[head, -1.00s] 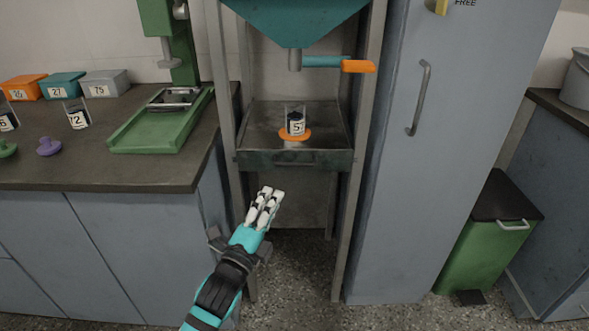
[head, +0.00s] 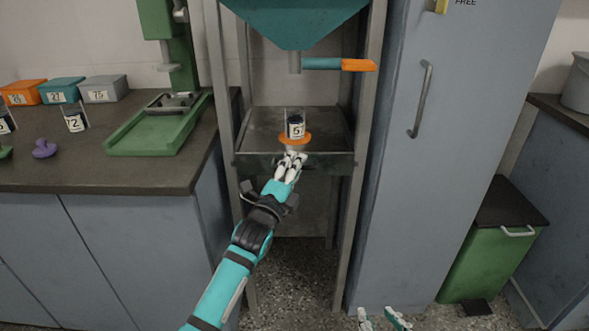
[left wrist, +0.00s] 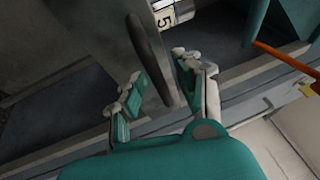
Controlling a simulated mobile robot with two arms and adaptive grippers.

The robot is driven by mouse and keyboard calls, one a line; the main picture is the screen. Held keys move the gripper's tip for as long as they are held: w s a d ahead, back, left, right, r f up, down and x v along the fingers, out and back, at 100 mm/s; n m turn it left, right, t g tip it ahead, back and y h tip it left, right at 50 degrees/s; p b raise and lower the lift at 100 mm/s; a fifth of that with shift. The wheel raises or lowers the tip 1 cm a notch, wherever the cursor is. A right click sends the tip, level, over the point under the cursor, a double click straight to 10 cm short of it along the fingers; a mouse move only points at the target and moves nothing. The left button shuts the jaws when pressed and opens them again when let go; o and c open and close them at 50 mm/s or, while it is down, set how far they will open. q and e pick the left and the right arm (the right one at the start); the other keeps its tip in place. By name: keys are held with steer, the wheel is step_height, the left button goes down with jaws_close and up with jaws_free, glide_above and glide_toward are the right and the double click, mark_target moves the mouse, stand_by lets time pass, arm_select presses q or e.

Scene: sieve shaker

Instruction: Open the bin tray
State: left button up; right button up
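The bin tray (head: 248,160) is a dark metal tray set in the grey frame below a teal hopper. It appears pushed in. Its front handle is hidden behind my left gripper (head: 291,165) in the head view. In the left wrist view a dark curved bar, which looks like the handle (left wrist: 148,52), lies between the two spread fingers of my left gripper (left wrist: 160,85). The fingers are open, with a gap to the bar. My right gripper (head: 382,321) is at the bottom edge of the head view, its fingers apart and empty.
A cup labelled 5 (head: 295,127) stands on an orange disc (head: 304,138) in the tray. The teal hopper (head: 296,22) with an orange-tipped lever (head: 358,65) hangs above. A grey cabinet (head: 445,170) stands right, a counter (head: 60,165) left. The floor in front is clear.

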arm_select(q)
jaws_close()
stand_by(0.4)
